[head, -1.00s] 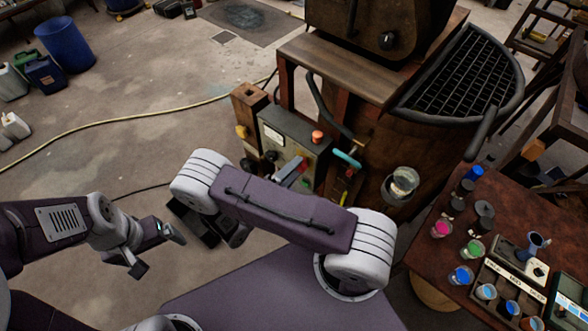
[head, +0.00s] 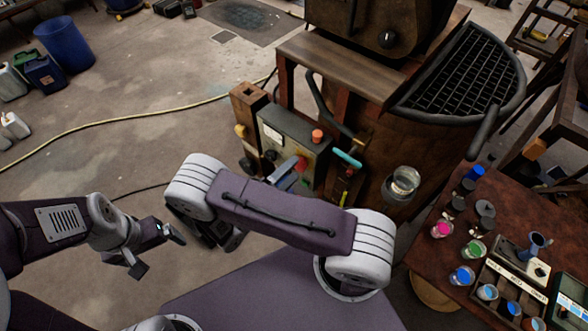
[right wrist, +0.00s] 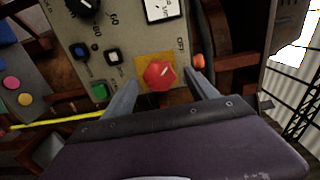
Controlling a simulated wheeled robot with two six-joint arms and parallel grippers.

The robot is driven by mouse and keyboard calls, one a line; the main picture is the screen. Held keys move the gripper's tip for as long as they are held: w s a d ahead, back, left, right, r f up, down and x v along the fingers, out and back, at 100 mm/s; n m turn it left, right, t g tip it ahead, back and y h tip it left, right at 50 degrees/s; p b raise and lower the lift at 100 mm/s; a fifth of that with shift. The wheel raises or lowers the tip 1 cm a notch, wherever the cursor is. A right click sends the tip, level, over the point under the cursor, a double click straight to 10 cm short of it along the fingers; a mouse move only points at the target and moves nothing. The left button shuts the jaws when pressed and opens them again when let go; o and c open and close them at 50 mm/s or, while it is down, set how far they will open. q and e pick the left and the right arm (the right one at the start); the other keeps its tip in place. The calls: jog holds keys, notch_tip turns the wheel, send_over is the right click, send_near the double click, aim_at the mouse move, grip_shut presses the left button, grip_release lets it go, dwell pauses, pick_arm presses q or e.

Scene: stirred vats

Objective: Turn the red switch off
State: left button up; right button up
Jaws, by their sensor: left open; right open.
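The red switch (right wrist: 160,75) is a knob on a yellow plate on the front of a grey control box (right wrist: 120,50). The word OFF is printed beside the plate. In the head view the red switch (head: 301,163) shows at the tips of my right gripper (head: 290,172). In the right wrist view my right gripper (right wrist: 161,82) is open, with one finger to each side of the knob; whether they touch it I cannot tell. My left gripper (head: 160,248) is open and empty over the floor, away from the box.
An orange-red button (head: 317,136) sits on top of the box. A green button (right wrist: 98,90) and a black dial (right wrist: 83,5) are near the switch. A glass jar (head: 402,183) is to the right. A table (head: 425,258) with paint cups stands further right.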

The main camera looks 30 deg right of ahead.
jog(key=b+v, duration=0.2)
jog(key=v, duration=0.5)
jog(key=shift+a, duration=0.2)
jog(key=shift+s, duration=0.1)
